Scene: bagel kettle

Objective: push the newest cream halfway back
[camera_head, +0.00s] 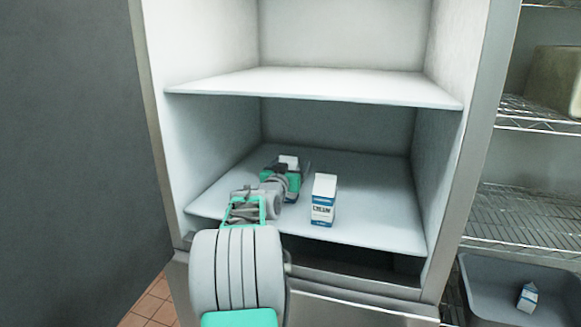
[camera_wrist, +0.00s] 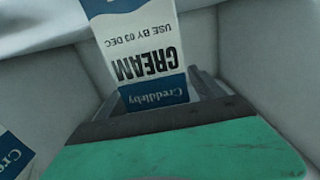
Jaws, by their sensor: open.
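A white and blue cream carton (camera_head: 289,161) stands on the lower shelf, partly hidden behind my gripper (camera_head: 287,174). In the wrist view this carton (camera_wrist: 135,50) appears upside down and reads "CREAM" and "USE BY 03 DEC". My gripper (camera_wrist: 155,88) is open, with its fingers at either side of the carton; I cannot tell whether they touch it. A second cream carton (camera_head: 323,201) stands upright nearer the shelf front, to the right of my arm. Its edge shows at the lower left of the wrist view (camera_wrist: 12,156); its date is not readable.
The lower shelf (camera_head: 375,215) is bare to the right and behind. An upper shelf (camera_head: 315,86) hangs above my gripper, and cabinet walls close both sides. A grey tub (camera_head: 490,290) outside, at right, holds another small carton (camera_head: 527,297).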

